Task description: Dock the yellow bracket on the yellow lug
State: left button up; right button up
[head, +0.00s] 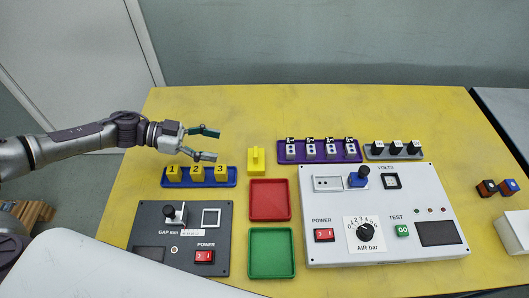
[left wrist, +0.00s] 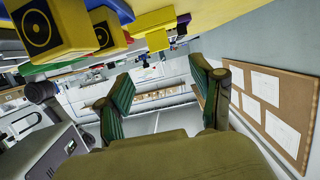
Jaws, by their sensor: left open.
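A yellow piece with a raised upright part (head: 256,161) stands on the yellow table, right of the blue tray. I cannot tell whether it is the bracket, the lug or both together. A yellow shape, probably this piece, shows in the left wrist view (left wrist: 158,41). My left gripper (head: 216,144) is open and empty above the far side of the blue tray, left of the yellow piece and apart from it. Its green-padded fingers (left wrist: 160,85) are spread with nothing between them in the left wrist view. My right gripper is not in view.
A blue tray (head: 200,184) holds numbered yellow blocks. Red (head: 270,200) and green (head: 272,253) trays lie nearer. A dark panel (head: 152,243) and a white AIR panel (head: 285,235) flank them. A purple rack (head: 318,157) stands right of the yellow piece. The table's far left is clear.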

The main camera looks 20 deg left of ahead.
aim_at(256, 151)
pick_arm(q)
jog(key=x, duration=0.6)
jog(key=shift+s+d+r, duration=0.1)
jog(key=shift+s, duration=0.15)
jog(key=shift+w+d, duration=0.1)
jog(key=shift+d, duration=0.15)
jog(key=shift+w+d+f, duration=0.2)
jog(key=shift+d, duration=0.4)
jog(key=x, duration=0.4)
jog(key=shift+w+p, duration=0.2)
jog(key=shift+p, duration=0.15)
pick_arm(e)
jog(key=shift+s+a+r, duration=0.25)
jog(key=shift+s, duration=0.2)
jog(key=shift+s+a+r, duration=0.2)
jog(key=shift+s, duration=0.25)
pick_arm(q)
jog(key=shift+c, duration=0.4)
grip_shut()
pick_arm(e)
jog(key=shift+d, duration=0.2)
pick_arm(q)
jog(key=shift+r, duration=0.1)
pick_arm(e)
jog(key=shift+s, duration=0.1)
